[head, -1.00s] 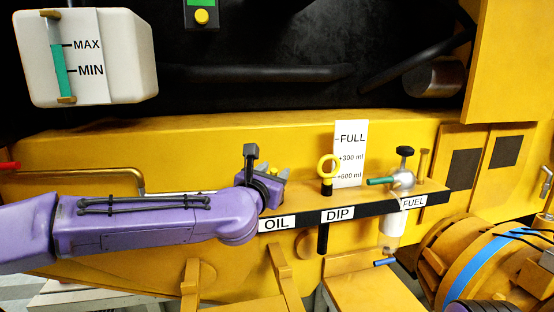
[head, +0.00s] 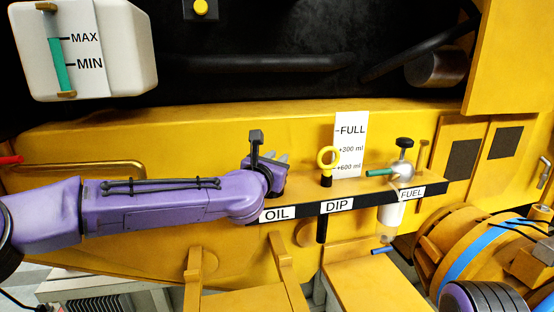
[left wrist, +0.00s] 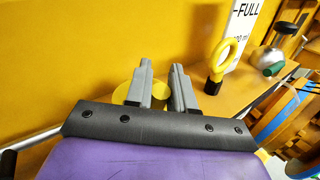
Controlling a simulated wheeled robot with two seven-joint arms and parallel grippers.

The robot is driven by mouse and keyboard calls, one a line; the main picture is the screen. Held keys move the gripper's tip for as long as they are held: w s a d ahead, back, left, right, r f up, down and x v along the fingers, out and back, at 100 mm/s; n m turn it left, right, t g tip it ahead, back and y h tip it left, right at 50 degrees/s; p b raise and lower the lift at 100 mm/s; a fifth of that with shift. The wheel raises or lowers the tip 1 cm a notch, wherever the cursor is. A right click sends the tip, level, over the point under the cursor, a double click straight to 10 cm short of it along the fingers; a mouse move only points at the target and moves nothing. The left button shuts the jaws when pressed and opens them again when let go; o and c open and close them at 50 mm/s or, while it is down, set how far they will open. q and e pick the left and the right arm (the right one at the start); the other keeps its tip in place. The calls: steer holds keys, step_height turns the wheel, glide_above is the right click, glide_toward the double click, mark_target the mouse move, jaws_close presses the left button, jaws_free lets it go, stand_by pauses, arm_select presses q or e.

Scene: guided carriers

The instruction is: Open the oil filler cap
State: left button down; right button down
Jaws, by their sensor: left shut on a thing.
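The oil filler cap (left wrist: 123,94) is a round yellow cap, partly behind the fingers in the left wrist view. My left gripper (left wrist: 161,72) has its two grey fingers over the cap, shut on it, with some yellow showing between and beside them. In the head view, my left gripper (head: 277,162) stands at the shelf above the OIL label (head: 277,213), and it hides the cap there. My right gripper is not in view.
A yellow ring-handled dipstick (head: 327,160) stands close to the right of my left gripper, by a FULL scale card (head: 351,130). A fuel valve (head: 404,170) is farther right. A bent pipe (head: 80,166) and a white tank (head: 128,50) are at left.

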arm_select(q)
steer(key=shift+w+a+r+n+g+p, duration=0.1)
steer(key=shift+w+r+n+g+p, duration=0.2)
steer(key=shift+r+g+p, duration=0.35)
steer(key=shift+w+r+p, duration=0.15)
steer(key=shift+p, duration=0.2)
steer(key=shift+w+a+r+n+g, duration=0.25)
steer(key=shift+w+r+n+g, duration=0.3)
steer(key=shift+g, duration=0.55)
steer(key=shift+w+a+r+n+g, duration=0.2)
steer(key=shift+w+r+n+g, duration=0.15)
steer(key=shift+w+n+g, duration=0.5)
steer(key=shift+s+m, duration=0.1)
steer(key=shift+m, duration=0.2)
